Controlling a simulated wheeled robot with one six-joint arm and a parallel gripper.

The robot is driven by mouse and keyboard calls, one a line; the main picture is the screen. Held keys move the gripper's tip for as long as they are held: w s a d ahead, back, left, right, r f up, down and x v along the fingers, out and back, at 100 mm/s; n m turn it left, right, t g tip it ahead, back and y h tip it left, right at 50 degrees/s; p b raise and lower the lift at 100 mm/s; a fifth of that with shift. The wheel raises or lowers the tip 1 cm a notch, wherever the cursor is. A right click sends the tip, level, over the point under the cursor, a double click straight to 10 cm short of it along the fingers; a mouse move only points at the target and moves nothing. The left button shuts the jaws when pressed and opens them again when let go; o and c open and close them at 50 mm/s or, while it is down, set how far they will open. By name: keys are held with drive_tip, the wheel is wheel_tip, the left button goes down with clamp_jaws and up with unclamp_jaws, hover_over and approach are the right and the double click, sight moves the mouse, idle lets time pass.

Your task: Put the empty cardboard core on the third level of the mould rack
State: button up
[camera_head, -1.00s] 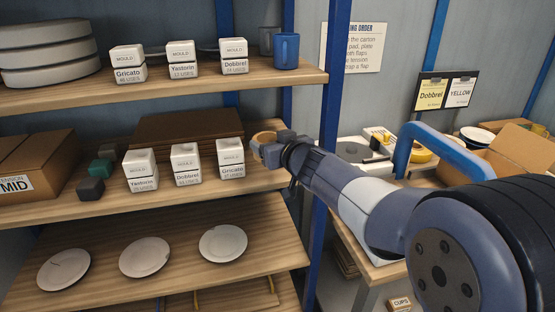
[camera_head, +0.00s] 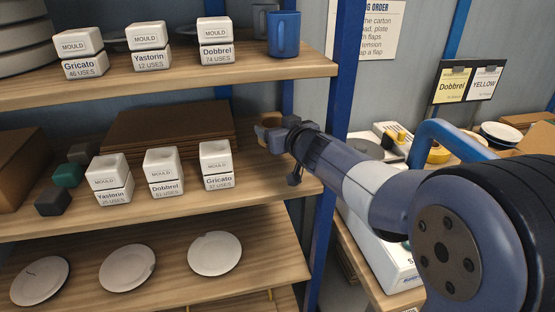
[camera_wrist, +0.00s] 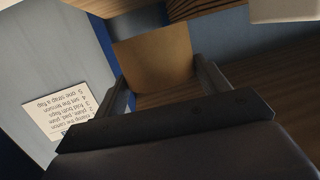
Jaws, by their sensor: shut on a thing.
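The cardboard core (camera_head: 269,120) is a short tan tube at the right end of the mould rack's middle visible shelf (camera_head: 235,199). It also shows as a tan block between the fingers in the wrist view (camera_wrist: 155,58). My gripper (camera_head: 274,133) is shut on the core, to the right of and behind the white Gricato mould (camera_head: 215,165). The wrist and fingers partly hide the core. I cannot tell whether the core touches the shelf board.
Yastorin (camera_head: 110,179) and Dobbrel (camera_head: 163,171) moulds stand left of Gricato. A brown stack of boards (camera_head: 170,125) lies behind them. The blue rack post (camera_head: 330,150) stands close by my arm. White plates (camera_head: 215,254) lie on the shelf below; a blue mug (camera_head: 284,33) stands above.

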drive_tip(key=shift+f+b, duration=2)
drive_tip(key=shift+f, duration=1.75)
drive_tip(key=shift+f, duration=0.1)
drive_tip(key=o, duration=0.9)
drive_tip(key=shift+o, duration=0.2)
drive_tip(key=shift+r, duration=0.2)
drive_tip(key=p+v, duration=0.2)
drive_tip(key=v, duration=1)
